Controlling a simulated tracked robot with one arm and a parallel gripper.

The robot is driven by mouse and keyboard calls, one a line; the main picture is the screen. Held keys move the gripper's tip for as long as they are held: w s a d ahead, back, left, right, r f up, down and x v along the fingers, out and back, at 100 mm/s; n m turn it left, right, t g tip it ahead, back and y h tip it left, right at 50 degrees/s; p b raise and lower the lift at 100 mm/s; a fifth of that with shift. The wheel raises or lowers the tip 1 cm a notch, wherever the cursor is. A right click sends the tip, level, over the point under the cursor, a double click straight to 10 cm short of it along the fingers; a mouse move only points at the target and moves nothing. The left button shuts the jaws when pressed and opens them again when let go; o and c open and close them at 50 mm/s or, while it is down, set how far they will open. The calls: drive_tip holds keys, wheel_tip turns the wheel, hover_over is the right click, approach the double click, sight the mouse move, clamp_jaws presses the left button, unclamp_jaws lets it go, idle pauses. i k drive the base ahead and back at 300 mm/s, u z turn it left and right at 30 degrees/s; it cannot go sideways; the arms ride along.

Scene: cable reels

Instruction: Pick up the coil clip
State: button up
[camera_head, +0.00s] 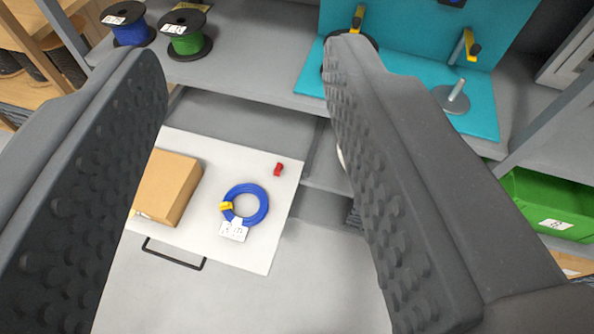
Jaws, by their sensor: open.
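The coil clip looks to be the small red piece (278,169) lying on a white sheet (190,137) in the middle of the view. A blue cable coil (262,206) with a yellow band and a white tag lies just below and left of it, apart from it. My gripper (248,65) is open, with its two dark studded fingers wide apart at the left and right. Nothing is between the fingers' pads. The clip and coil show through the gap, farther away than the fingers.
A cardboard box (167,186) sits on the sheet left of the coil. A black handle (174,255) is at the sheet's front. Blue (130,31) and green (187,42) cable reels stand on the shelf behind. A teal stand (415,35) is at the back and a green bin (545,204) at right.

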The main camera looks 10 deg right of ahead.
sight(277, 170)
drive_tip(key=z, duration=2)
drive_tip(key=k, duration=0.7)
drive_tip(key=u, duration=1.35)
drive_tip(key=i, duration=1)
